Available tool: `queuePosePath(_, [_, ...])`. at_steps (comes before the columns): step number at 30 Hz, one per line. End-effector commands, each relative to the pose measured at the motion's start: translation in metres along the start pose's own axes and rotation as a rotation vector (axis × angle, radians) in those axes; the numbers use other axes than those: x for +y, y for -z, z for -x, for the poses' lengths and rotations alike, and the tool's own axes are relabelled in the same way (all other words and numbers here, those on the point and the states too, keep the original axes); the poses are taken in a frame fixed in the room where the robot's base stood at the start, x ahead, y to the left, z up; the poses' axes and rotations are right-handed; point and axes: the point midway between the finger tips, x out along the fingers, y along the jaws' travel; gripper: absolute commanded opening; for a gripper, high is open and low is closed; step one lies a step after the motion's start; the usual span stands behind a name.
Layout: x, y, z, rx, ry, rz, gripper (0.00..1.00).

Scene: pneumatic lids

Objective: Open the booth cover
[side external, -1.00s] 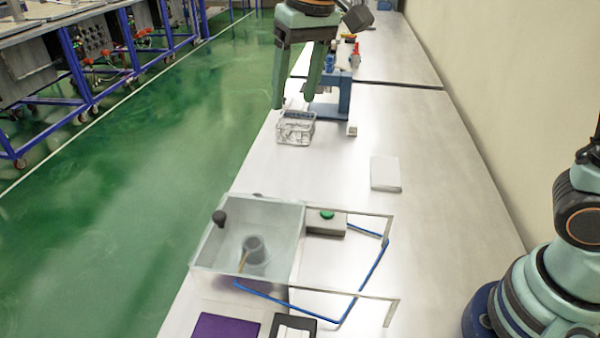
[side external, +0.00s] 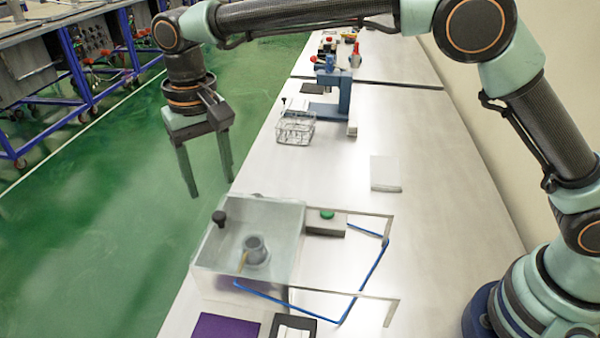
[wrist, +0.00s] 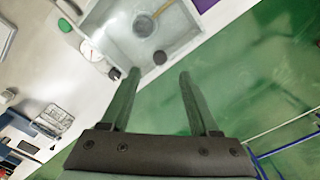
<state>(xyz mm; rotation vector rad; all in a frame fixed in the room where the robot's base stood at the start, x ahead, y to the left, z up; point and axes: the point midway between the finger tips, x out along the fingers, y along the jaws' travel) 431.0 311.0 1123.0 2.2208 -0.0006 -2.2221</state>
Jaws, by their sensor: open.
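The booth cover (side external: 270,215) is a clear, box-like lid lying closed over the booth on the bench, with a dark round knob (side external: 219,217) at its left edge. A grey cup with a thin stick (side external: 255,250) shows through it. In the wrist view the cover (wrist: 185,45) is at the top, with the knob (wrist: 160,57) just beyond my fingertips. My gripper (side external: 208,193) is open and empty, pointing down, up and left of the knob and apart from it. Both fingers (wrist: 158,72) show in the wrist view.
A box with a green button (side external: 327,215) stands right of the booth, beside a blue tube (side external: 372,268). A wire basket (side external: 296,128) and a blue press (side external: 335,92) stand farther back. A purple pad (side external: 226,327) lies in front. The bench centre is mostly clear.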

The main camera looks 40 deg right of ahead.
Motion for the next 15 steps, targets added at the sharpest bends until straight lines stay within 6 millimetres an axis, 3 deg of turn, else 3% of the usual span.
queuePosePath(6, [0.001, 0.000, -0.042, -0.003, -0.002, 0.000, 0.62])
queuePosePath(15, [0.000, 0.000, -0.071, 0.000, 0.000, 0.000, 0.62])
